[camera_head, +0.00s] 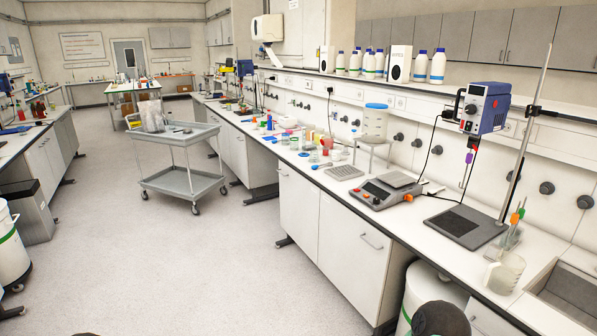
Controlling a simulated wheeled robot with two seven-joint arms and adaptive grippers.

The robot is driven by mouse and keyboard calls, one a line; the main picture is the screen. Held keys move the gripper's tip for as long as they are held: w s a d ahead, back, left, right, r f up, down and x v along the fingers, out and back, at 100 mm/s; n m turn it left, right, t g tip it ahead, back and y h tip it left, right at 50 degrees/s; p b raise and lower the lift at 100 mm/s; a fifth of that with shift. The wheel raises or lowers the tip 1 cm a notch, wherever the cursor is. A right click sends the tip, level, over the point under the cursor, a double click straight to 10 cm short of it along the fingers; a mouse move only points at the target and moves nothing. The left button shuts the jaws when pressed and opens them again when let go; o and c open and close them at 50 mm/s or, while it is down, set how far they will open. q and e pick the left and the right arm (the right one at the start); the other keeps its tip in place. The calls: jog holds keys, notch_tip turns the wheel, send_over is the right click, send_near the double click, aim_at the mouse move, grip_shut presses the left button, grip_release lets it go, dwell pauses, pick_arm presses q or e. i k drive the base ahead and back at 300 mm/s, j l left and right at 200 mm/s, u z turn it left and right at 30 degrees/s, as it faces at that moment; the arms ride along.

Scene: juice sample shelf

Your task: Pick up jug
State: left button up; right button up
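A clear jug (507,273) with a handle on its left side stands upright on the white lab bench (437,228), at the lower right of the head view. It is close to the sink and in front of a holder with coloured-handled tools (515,228). Neither of my grippers shows. A dark rounded part, probably of my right arm, shows at the bottom edge below the bench front, apart from the jug. A small dark sliver shows at the bottom left.
A stirrer with a metal stand (467,226) and a red-and-grey scale (376,192) stand left of the jug. A sink (571,290) lies to its right.

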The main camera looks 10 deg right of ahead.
aim_at(507, 267)
jog(key=z, duration=1.7)
